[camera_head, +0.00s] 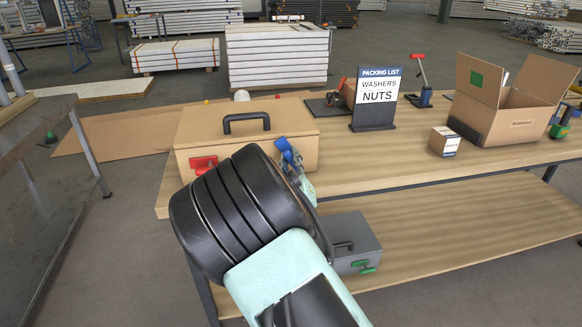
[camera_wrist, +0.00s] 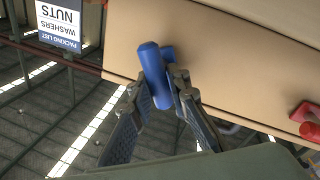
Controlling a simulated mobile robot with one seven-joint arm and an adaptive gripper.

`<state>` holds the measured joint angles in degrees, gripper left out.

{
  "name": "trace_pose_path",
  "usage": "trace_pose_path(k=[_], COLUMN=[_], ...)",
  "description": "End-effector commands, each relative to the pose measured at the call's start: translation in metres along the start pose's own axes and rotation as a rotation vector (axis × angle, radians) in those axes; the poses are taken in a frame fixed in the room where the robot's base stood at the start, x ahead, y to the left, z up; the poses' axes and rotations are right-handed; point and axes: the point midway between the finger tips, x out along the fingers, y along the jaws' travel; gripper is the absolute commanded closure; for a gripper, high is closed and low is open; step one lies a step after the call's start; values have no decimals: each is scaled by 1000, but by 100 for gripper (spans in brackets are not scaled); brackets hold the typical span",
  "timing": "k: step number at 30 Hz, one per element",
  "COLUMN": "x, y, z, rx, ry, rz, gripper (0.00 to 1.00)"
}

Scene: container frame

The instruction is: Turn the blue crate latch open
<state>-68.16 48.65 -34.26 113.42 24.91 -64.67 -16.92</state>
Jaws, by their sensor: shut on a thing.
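The tan crate (camera_head: 290,112) with a black handle stands at the left end of the workbench. The blue latch (camera_head: 284,147) is on the right part of its front; in the wrist view the blue latch (camera_wrist: 151,66) is a rounded bar, tilted, with a second blue piece behind it against the crate wall (camera_wrist: 225,45). My gripper (camera_head: 292,160) is at the latch, and in the wrist view its fingertips (camera_wrist: 161,87) sit on either side of the blue bar, shut on it. My wrist hides part of the crate front in the head view.
A red latch (camera_head: 203,164) is on the crate's left front, also in the wrist view (camera_wrist: 306,117). A packing list sign (camera_head: 377,97), a small box (camera_head: 444,141) and an open carton (camera_head: 500,116) stand to the right. A grey box (camera_head: 350,238) with a green latch is on the lower shelf.

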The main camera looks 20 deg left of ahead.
Motion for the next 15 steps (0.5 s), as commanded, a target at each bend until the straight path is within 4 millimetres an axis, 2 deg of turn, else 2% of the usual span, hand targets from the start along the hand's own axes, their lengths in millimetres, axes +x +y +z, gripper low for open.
trace_pose_path(k=[1,15], x=[0,-1], y=[0,-3], z=[4,4], rx=[-44,-483], ry=[9,95], rz=[6,6], gripper=[100,100])
